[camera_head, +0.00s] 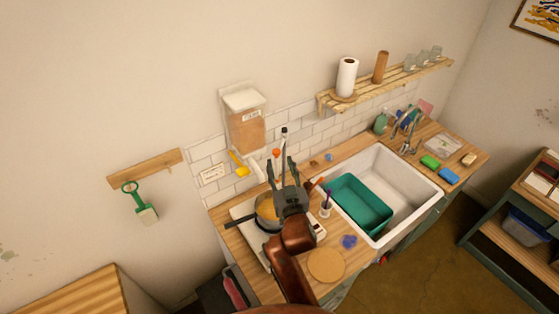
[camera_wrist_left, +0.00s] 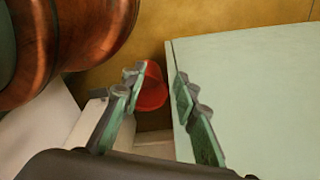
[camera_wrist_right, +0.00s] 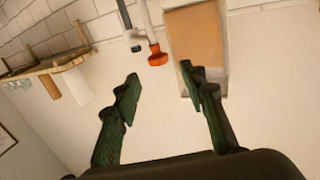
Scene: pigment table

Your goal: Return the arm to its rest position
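My right arm reaches up from the bottom of the head view over the wooden counter (camera_head: 240,240). My right gripper (camera_head: 280,160) is raised above the pot (camera_head: 268,212), in front of the tiled wall. In the right wrist view the right gripper (camera_wrist_right: 160,85) has its fingers apart, with nothing between them. My left gripper is outside the head view. In the left wrist view the left gripper (camera_wrist_left: 157,80) is open, with its fingers well apart. A red rounded thing (camera_wrist_left: 151,88) shows beyond its fingers; it does not appear to be held.
A wall dispenser (camera_head: 246,125) with brown contents hangs close to the right gripper; an orange-tipped spout (camera_wrist_right: 157,55) is near its fingers. A white sink (camera_head: 405,205) with a teal basin (camera_head: 360,204) lies to the right. A shelf (camera_head: 390,84) holds a paper roll (camera_head: 346,77).

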